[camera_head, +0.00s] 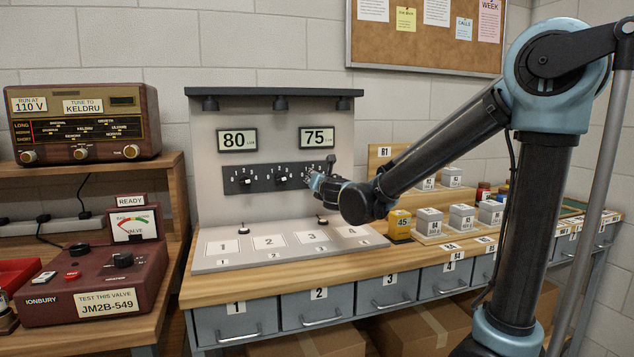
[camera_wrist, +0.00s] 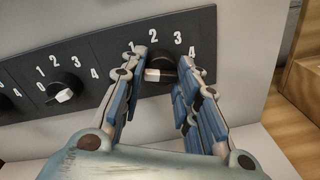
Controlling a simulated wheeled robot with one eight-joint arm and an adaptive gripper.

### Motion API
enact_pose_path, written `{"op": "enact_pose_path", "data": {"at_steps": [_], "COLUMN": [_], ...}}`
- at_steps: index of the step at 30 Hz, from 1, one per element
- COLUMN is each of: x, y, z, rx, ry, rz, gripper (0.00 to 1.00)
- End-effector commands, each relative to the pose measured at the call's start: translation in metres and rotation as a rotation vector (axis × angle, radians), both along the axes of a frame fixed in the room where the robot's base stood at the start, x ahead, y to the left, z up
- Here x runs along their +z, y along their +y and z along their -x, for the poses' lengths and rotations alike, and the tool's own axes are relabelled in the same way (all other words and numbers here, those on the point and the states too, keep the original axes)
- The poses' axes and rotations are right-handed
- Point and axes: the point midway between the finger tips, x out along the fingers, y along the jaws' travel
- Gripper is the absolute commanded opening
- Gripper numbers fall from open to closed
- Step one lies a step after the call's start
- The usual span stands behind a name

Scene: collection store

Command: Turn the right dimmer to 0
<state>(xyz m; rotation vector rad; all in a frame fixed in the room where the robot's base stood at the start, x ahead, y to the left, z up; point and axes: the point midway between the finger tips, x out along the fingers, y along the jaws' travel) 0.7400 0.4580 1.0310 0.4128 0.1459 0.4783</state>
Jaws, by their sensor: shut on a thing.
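The right dimmer (camera_wrist: 160,72) is a black knob with a white pointer on a black panel (camera_head: 262,188), with numbers around it, of which 1 to 4 show. In the wrist view its white face shows toward the lower left, where the 0 would be, but I cannot read the setting exactly. My gripper (camera_wrist: 165,66) has its blue padded fingers on either side of this knob, shut on it. In the head view my gripper (camera_head: 312,178) covers the right dimmer. The middle dimmer (camera_wrist: 64,88) sits to the left, apart from my fingers.
Displays above the panel read 80 (camera_head: 237,141) and 75 (camera_head: 317,137). Below lies a board (camera_head: 230,264) with numbered white squares and small switches. Grey boxes and a yellow block (camera_head: 400,224) stand right of my gripper. A wooden piece (camera_wrist: 303,88) shows at right in the wrist view.

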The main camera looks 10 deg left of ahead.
Motion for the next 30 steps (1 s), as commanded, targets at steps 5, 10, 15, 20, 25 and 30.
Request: {"op": "enact_pose_path", "data": {"at_steps": [5, 10, 15, 20, 25, 30], "x": [-0.0016, -0.0019, -0.0020, -0.0018, -0.0017, -0.0016], "y": [-0.0023, -0.0027, -0.0029, -0.0030, -0.0031, -0.0032], "z": [0.0001, 0.0000, -0.0002, -0.0005, -0.0008, -0.0011], "rx": [-0.003, -0.004, -0.005, -0.005, -0.006, -0.006], "ry": [-0.057, -0.094, -0.116, -0.123, -0.124, -0.124], "rz": [0.095, 0.156, 0.191, 0.203, 0.204, 0.204], "gripper": [0.05, 0.06, 0.06, 0.06, 0.06, 0.06]}}
